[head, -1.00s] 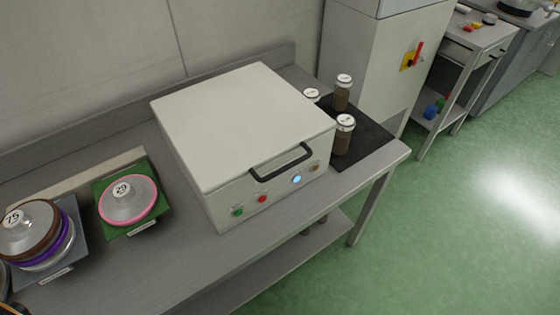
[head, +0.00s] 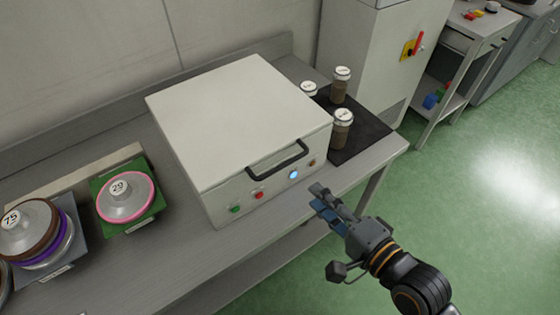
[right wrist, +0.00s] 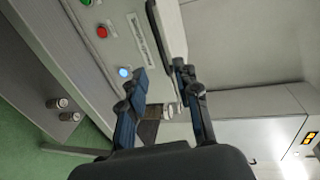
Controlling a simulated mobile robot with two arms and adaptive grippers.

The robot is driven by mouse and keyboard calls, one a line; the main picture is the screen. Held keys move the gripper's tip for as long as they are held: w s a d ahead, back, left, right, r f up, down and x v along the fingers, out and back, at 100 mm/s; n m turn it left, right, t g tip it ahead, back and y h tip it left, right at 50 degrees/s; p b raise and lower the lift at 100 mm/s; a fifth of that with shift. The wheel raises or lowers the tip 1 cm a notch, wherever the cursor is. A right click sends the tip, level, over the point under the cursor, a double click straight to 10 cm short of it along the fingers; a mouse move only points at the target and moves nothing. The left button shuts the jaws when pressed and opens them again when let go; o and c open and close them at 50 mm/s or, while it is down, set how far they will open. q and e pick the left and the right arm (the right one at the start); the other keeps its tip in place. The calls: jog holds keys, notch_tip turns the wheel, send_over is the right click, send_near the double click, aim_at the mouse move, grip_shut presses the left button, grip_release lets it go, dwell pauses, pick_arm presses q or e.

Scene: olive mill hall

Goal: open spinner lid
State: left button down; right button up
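The spinner is a white box on the grey bench; its flat lid (head: 240,115) is down. A black bar handle (head: 278,162) sits at the lid's front edge, above a front panel (head: 222,208) with green, red, blue-lit and orange buttons. My right gripper (head: 320,199) is in front of the panel's right end, below and right of the handle, apart from it. In the right wrist view its two fingers (right wrist: 160,90) stand apart with nothing held. The panel's lit blue button (right wrist: 124,72) shows beside one finger. My left gripper is not in view.
Several lidded jars (head: 342,130) stand on a black mat (head: 372,138) right of the spinner. Left are a green-based disc holder (head: 126,196) marked 29 and a stack of discs (head: 32,228) marked 75. A cabinet (head: 365,50) stands behind; green floor (head: 470,190) is clear at right.

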aim_at(282, 165)
jog(key=p+x, duration=0.2)
jog(key=x, duration=1.1)
jog(key=shift+w+f, duration=0.1)
jog(key=shift+w, duration=0.1)
grip_shut()
jog(key=shift+a, duration=0.1)
